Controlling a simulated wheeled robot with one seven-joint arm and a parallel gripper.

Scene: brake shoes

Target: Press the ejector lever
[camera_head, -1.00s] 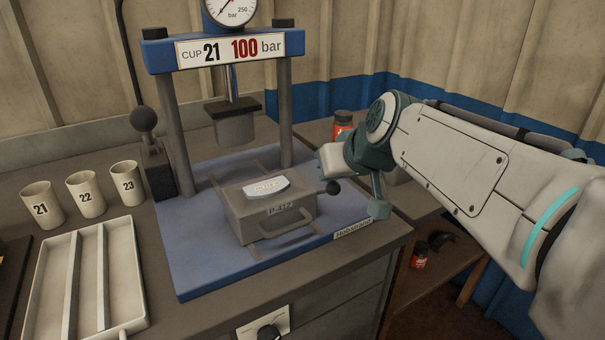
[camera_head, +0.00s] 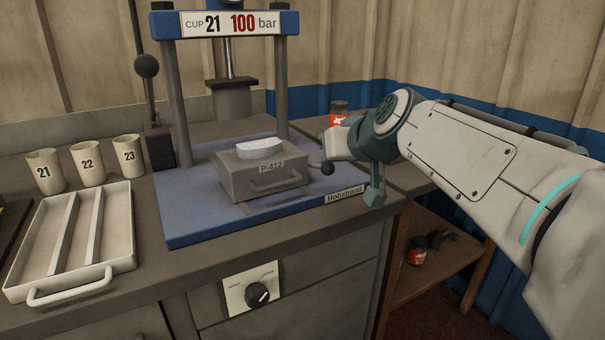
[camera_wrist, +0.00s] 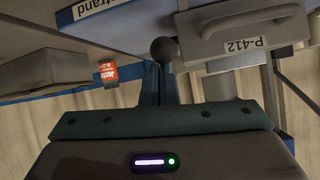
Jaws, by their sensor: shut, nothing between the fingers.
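The ejector lever shows as a dark ball knob (camera_head: 328,168) at the right side of the grey P-412 block (camera_head: 240,184). A pale curved piece (camera_head: 260,150) lies on the block's top. In the wrist view the knob (camera_wrist: 163,50) appears right at the tips of my gripper (camera_wrist: 160,72). My gripper's fingers are together and hold nothing. I cannot tell whether they touch the knob. The block's handle side (camera_wrist: 250,22) is right of the knob there. In the head view my arm reaches in from the right, and its fingertips are not clearly visible.
The blue press base (camera_head: 195,220) carries the block, with posts and a ram (camera_head: 230,95) behind it. A long lever with a ball top (camera_head: 147,66) stands at left. Several numbered cups, including cup 22 (camera_head: 88,165), and a tray (camera_head: 125,250) stand left. A red-labelled jar (camera_head: 339,115) is behind my arm.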

